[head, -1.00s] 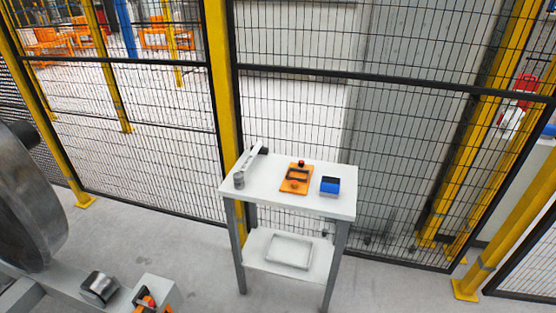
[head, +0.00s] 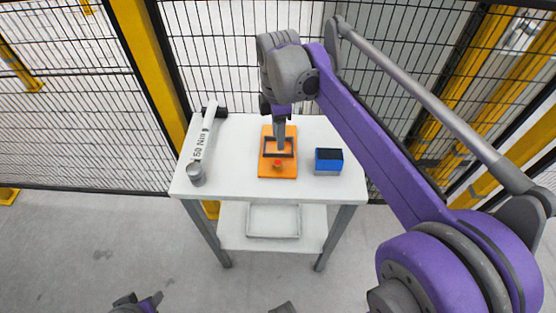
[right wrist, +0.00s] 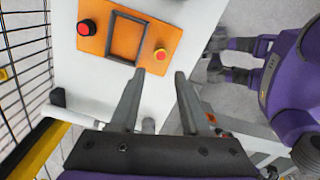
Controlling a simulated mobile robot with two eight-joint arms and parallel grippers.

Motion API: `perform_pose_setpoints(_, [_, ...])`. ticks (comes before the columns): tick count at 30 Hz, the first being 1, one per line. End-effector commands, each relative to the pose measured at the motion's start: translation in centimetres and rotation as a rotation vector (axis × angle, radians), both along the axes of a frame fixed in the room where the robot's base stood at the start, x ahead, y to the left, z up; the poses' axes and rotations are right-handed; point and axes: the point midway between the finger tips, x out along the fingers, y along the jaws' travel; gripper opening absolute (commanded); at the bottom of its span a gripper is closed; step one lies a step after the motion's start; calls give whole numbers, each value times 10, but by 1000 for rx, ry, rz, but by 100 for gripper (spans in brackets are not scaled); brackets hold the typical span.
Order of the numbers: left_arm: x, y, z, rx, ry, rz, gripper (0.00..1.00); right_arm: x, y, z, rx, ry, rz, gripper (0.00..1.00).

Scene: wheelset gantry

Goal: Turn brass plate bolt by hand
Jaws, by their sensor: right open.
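No brass plate or bolt can be made out in either view. An orange plate (head: 265,170) with a dark square frame and red knobs lies on the white table; it also shows in the right wrist view (right wrist: 100,45). My right gripper (head: 281,148) is over the plate, pointing down, and hides part of the frame.
The white table (head: 235,187) also carries a blue box (head: 328,160), a grey cylinder (head: 196,174) and a white wrench (head: 207,130) marked 50 Nm. A tray (head: 273,221) sits on its lower shelf. A mesh fence with a yellow post (head: 150,70) stands right behind.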

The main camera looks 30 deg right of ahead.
Motion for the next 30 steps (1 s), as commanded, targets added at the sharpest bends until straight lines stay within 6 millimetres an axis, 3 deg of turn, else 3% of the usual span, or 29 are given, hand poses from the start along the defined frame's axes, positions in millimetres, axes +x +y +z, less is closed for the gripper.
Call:
perform_pose_setpoints(15, [-2, 0, -11, 0, 4, 0, 50, -1, 0, -88, -1, -2, -2, 46])
perform_pose_setpoints(21, [-2, 0, -12, 0, 4, 0, 50, -1, 0, -100, -1, -2, -3, 46])
perform_pose_setpoints(29, [-2, 0, -12, 0, 4, 0, 50, -1, 0, -101, -1, -2, -3, 46])
perform_pose_setpoints(30, [-2, 0, -12, 0, 4, 0, 50, -1, 0, -101, -1, -2, -3, 39])
